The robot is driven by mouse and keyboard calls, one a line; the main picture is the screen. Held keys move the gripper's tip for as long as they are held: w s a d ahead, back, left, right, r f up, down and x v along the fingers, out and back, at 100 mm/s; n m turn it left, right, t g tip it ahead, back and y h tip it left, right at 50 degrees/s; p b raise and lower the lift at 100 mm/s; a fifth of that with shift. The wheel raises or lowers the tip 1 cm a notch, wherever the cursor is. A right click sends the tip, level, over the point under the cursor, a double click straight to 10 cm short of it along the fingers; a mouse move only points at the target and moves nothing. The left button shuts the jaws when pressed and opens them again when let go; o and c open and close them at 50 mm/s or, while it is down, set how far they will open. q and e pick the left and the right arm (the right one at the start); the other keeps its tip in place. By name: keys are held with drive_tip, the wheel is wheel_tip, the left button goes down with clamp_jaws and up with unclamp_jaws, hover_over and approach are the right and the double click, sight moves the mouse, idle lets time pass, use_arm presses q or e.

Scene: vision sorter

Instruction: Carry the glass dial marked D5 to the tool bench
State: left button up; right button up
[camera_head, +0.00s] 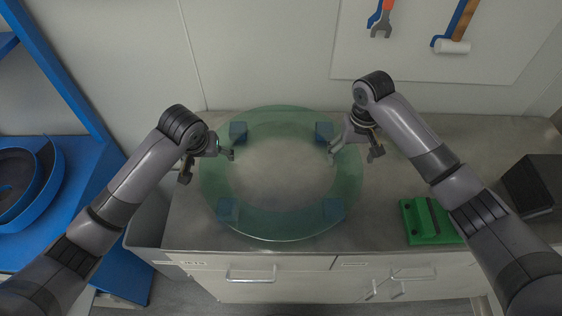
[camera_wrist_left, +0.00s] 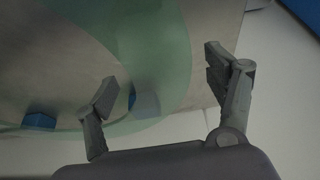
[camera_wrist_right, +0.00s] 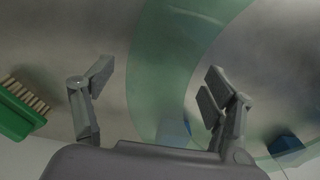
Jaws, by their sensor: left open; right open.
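The glass dial (camera_head: 282,231) is a large, flat, greenish see-through ring lying over the grey bench top, with blue blocks showing at several places around it. I cannot read a D5 mark on it. My left gripper (camera_head: 210,167) is open at the ring's left side; in the left wrist view (camera_wrist_left: 165,85) its fingers are apart near the ring's edge (camera_wrist_left: 170,60). My right gripper (camera_head: 352,154) is open at the ring's right side; in the right wrist view (camera_wrist_right: 155,85) the ring's band (camera_wrist_right: 160,95) passes between its spread fingers. Whether either touches the glass cannot be told.
A green brush (camera_head: 428,222) lies on the bench (camera_head: 385,205) to the right, with a black box (camera_head: 535,185) beyond it. Blue shelving with round blue trays (camera_head: 28,185) stands at left. Tools hang on a white wall panel (camera_head: 440,65). Drawers (camera_head: 250,275) are below the front edge.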

drive_tip(key=shift+r, duration=0.3)
use_arm(q)
drive_tip(key=v, duration=1.1)
drive_tip(key=shift+s+r, duration=0.2)
drive_tip(key=shift+r, duration=0.15)
use_arm(e)
wheel_tip(320, 180, up, 11)
drive_tip(key=shift+r, duration=0.2)
